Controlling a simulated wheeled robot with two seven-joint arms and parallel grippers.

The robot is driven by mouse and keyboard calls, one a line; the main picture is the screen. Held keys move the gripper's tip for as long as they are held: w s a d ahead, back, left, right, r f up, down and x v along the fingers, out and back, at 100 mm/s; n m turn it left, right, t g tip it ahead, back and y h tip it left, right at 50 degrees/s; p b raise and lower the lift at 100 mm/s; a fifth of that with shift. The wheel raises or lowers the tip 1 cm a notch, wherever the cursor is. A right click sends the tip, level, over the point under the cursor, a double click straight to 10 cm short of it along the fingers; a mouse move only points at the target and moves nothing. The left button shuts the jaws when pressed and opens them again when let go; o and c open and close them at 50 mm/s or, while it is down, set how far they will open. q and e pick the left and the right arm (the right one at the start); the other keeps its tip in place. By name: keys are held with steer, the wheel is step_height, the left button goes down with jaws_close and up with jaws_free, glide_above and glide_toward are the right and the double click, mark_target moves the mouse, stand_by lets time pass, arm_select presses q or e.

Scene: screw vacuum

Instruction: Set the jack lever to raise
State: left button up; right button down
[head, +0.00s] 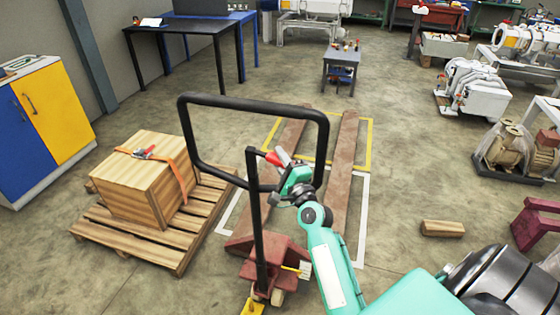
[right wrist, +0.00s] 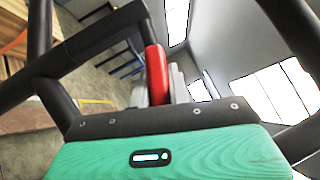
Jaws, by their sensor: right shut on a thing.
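The pallet jack has a black loop handle (head: 323,135) on a black post, above a dark red base (head: 275,262). The red jack lever (head: 272,158) sits inside the loop near the post. My right gripper (head: 281,156) reaches into the loop from the right and is shut on the lever. In the right wrist view the red lever (right wrist: 157,75) stands upright against the grey fingers (right wrist: 174,86); the exact contact is partly hidden. My left gripper is not in view.
A wooden crate (head: 133,190) with an orange strap stands on a pallet (head: 150,250) left of the jack. The two forks (head: 343,165) extend away over yellow and white floor markings. A wooden block (head: 442,229) lies at right. Open floor lies between the block and the jack.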

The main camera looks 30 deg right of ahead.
steer(key=c, duration=1.3)
jaws_free()
steer(key=shift+s+f, duration=0.3)
steer(key=shift+s, duration=0.15)
steer(key=shift+b+v, duration=2.1)
steer(key=shift+v, duration=4.35)
steer(key=shift+a, duration=0.1)
